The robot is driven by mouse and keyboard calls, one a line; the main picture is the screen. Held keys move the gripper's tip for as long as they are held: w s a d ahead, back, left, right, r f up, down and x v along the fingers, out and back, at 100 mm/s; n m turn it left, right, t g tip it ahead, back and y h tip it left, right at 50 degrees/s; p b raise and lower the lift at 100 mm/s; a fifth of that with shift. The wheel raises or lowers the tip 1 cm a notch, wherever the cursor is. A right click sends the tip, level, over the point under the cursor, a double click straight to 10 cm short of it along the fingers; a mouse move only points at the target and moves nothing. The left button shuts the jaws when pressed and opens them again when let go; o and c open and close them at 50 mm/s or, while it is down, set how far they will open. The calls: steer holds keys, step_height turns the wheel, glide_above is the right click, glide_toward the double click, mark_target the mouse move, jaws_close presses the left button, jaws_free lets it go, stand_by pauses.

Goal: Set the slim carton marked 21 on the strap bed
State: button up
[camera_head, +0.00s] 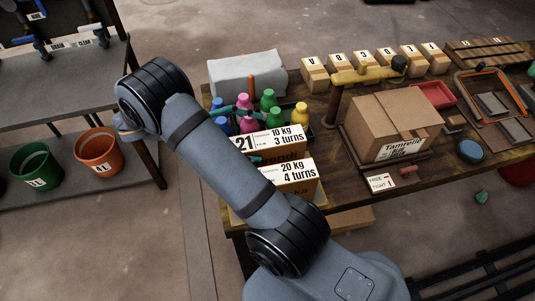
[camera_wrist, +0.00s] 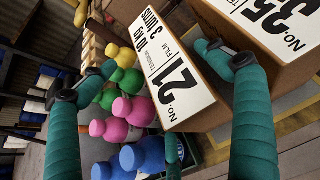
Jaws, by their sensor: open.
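The slim carton marked 21 (camera_head: 285,143) stands at the table's left end; its white label reads 10 kg, 3 turns. In the wrist view the carton (camera_wrist: 165,75) shows between the fingers, label sideways, beside a carton marked 35 (camera_wrist: 270,40). In the head view my arm hides most of the gripper. Which fixture is the strap bed I cannot tell; a framed bed with an orange bar (camera_head: 484,73) stands at the right.
Several coloured bottles (camera_head: 270,101) stand behind the 21 carton, and the 20 kg carton (camera_head: 290,175) is close in front. A yellow-armed post (camera_head: 333,105) and a Tamrelle box (camera_head: 400,115) occupy the table's middle.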

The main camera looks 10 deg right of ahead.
mark_target(265, 143)
steer(key=x, duration=0.5)
steer(key=shift+s+d, duration=0.15)
steer(key=shift+s, duration=0.1)
steer(key=shift+c, duration=0.3)
steer(key=c, duration=1.9)
steer(key=shift+r, duration=0.1)
steer(key=shift+c, duration=0.3)
